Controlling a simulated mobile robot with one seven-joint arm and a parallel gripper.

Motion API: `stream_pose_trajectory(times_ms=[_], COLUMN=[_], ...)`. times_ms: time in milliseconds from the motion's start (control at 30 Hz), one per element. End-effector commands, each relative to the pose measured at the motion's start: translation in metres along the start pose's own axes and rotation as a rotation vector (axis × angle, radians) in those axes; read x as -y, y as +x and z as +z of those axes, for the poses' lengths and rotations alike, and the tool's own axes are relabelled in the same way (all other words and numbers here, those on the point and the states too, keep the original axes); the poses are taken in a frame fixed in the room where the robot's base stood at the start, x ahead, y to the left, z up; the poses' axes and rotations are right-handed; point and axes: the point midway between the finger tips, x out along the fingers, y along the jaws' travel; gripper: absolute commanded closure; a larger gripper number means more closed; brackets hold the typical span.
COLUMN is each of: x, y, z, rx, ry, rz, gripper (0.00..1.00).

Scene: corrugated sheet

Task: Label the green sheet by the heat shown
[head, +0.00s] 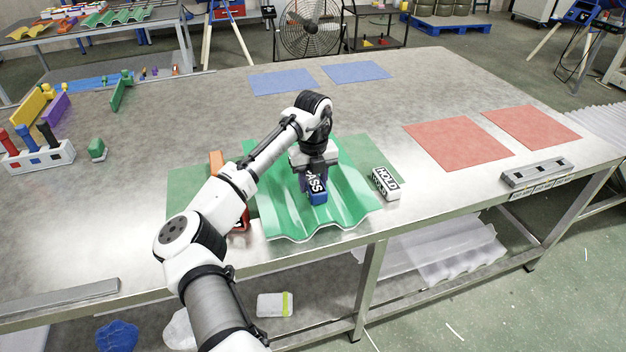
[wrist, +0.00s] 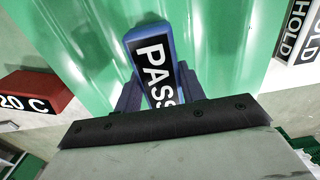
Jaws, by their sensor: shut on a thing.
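The green corrugated sheet (head: 290,219) lies on the steel table near its front edge; it also fills the upper middle of the wrist view (wrist: 95,35). My gripper (head: 315,184) is over the sheet, shut on a blue block with a black PASS label (head: 318,197). The PASS block shows between my fingers in the wrist view (wrist: 152,52). Whether the block touches the sheet I cannot tell. A white HOLD block (head: 386,184) stands just right of the sheet. A red block reading "20 C" (wrist: 35,88), its start cut off, is left of the sheet, mostly behind my arm in the head view.
Green mats (head: 190,183) lie partly under the sheet. Red mats (head: 458,143) lie to the right and blue mats (head: 283,81) at the back. A white rack with coloured handles (head: 38,158) stands at left. A grey slotted bar (head: 537,171) lies at the right edge.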

Motion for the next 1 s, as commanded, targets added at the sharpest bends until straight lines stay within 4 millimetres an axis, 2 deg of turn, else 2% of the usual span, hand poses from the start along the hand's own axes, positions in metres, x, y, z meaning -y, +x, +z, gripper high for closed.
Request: stream_pose_trajectory(times_ms=[467, 500, 667, 1000], x=[0.0000, 0.0000, -0.0001, 0.0000], y=[0.0035, 0.0035, 0.0036, 0.0015], z=[0.0001, 0.0001, 0.0001, 0.0002], rx=[0.000, 0.001, 0.000, 0.000], ry=[0.000, 0.000, 0.000, 0.000], rz=[0.000, 0.000, 0.000, 0.000], gripper=[0.84, 0.58, 0.37, 0.35])
